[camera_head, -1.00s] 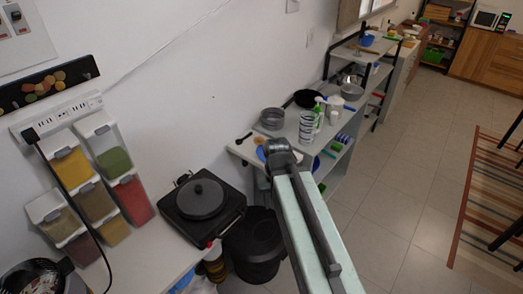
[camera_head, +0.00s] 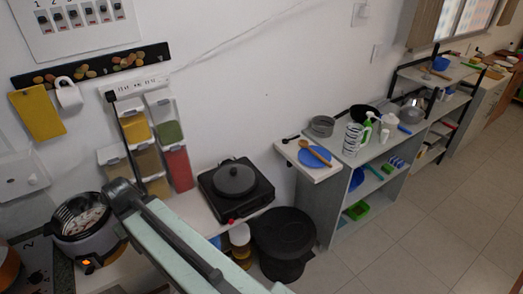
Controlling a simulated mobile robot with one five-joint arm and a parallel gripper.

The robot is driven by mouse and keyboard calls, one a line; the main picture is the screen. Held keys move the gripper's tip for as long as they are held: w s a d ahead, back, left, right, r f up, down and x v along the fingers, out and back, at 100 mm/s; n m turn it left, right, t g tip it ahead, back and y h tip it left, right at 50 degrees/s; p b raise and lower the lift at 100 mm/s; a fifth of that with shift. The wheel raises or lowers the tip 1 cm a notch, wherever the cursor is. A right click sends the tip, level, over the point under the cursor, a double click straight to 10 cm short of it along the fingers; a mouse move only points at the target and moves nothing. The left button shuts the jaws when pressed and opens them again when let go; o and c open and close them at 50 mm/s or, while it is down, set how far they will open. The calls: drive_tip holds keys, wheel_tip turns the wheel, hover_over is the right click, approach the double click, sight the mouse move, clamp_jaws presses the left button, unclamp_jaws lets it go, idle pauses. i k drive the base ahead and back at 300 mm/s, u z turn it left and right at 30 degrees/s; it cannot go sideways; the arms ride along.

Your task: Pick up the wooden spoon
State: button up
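A wooden spoon (camera_head: 318,154) lies across a blue plate (camera_head: 309,158) on the near end of the grey shelf unit, right of the hot plate. My arm rises from the bottom of the picture, and its dark end joint sits near the rice cooker at lower left, well away from the spoon. My gripper's fingers do not show, so I cannot see whether they are open or shut.
A black hot plate with a lidded pan (camera_head: 235,180) stands on the counter. Spice dispensers (camera_head: 168,130) hang on the wall. A rice cooker (camera_head: 85,228) is at lower left and a black bin (camera_head: 284,240) stands below. Open floor lies at right.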

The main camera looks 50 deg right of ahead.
sight(303, 143)
drive_tip(key=u, duration=1.05)
drive_tip(key=k, duration=1.2)
drive_tip(key=z, duration=1.25)
drive_tip(key=i, duration=1)
drive_tip(key=u, duration=0.05)
